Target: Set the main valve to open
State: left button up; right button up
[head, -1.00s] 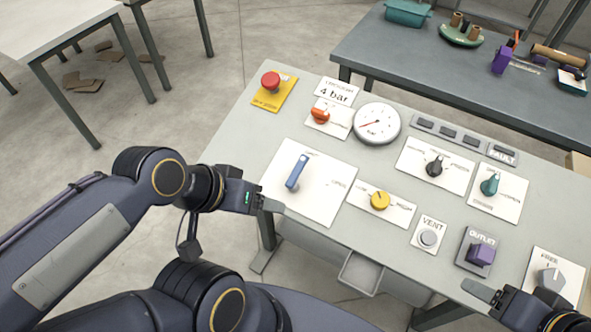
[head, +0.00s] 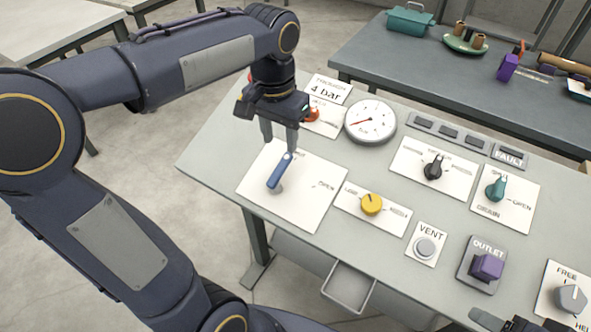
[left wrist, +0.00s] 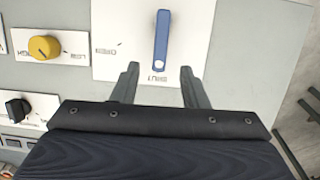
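The main valve is a blue lever (head: 281,170) on a white plate (head: 307,203) marked SHUT and OPEN. The lever points to the SHUT mark; OPEN is to its right. My left gripper (head: 280,148) is open above the plate, fingers pointing down at the lever's far end. In the left wrist view, the lever (left wrist: 162,40) has its SHUT end between the two fingertips (left wrist: 160,70), with a gap on both sides. My right gripper (head: 505,322) is at the bottom right edge, mostly cut off.
A yellow knob (head: 371,204) is right of the valve plate. An orange knob (head: 312,114) and a pressure gauge (head: 370,121) stand behind it, close to my left gripper. A black knob (head: 432,170), teal knob (head: 495,187) and VENT button (head: 425,247) are further right.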

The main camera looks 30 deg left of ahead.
aim_at(285, 160)
pick_arm(q)
jog(key=shift+w+d+f, duration=0.15)
jog(key=shift+w+f, duration=0.15)
jog(key=shift+w, duration=0.3)
jog(key=shift+w+f, duration=0.1)
jog(key=shift+f, duration=0.1)
notch_tip(285, 160, down, 7)
jog(key=shift+f+b, duration=0.1)
jog(key=shift+b, duration=0.25)
grip_shut()
